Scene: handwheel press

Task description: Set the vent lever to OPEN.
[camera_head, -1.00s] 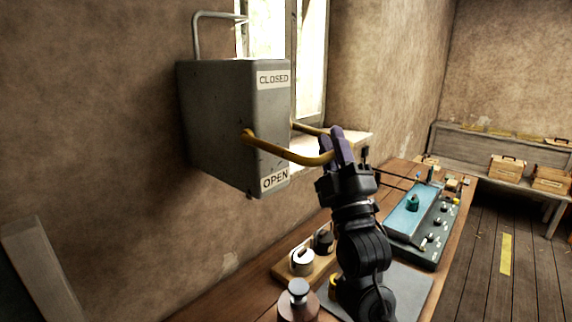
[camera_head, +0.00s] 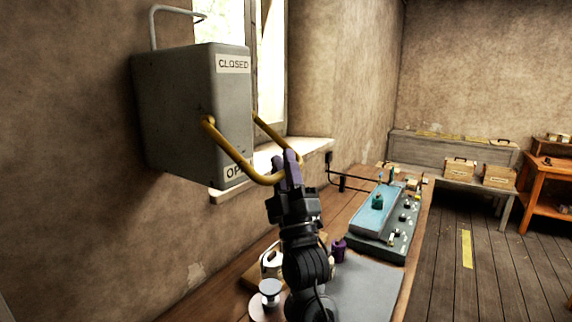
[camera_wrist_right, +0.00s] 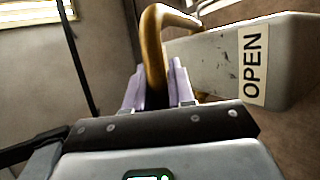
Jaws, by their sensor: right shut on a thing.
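The vent lever (camera_head: 232,152) is a yellow U-shaped bar pivoted on the sides of a grey wall box (camera_head: 180,110). The box has a CLOSED label (camera_head: 234,63) at the top of its front and an OPEN label (camera_head: 236,171) at the bottom. The lever slopes down from its pivots, and its near arm crosses in front of the OPEN label. My right gripper (camera_head: 287,163) is shut on the lever's outer bar, with purple fingers either side of it. The right wrist view also shows the lever (camera_wrist_right: 152,50) between the fingers. My left gripper is not in view.
Below is a wooden bench with a blue-topped device (camera_head: 372,210), a grey mat (camera_head: 365,285) and small containers, including a purple one (camera_head: 338,250). A window sill (camera_head: 312,150) lies behind the lever. Wooden boxes stand on a far bench.

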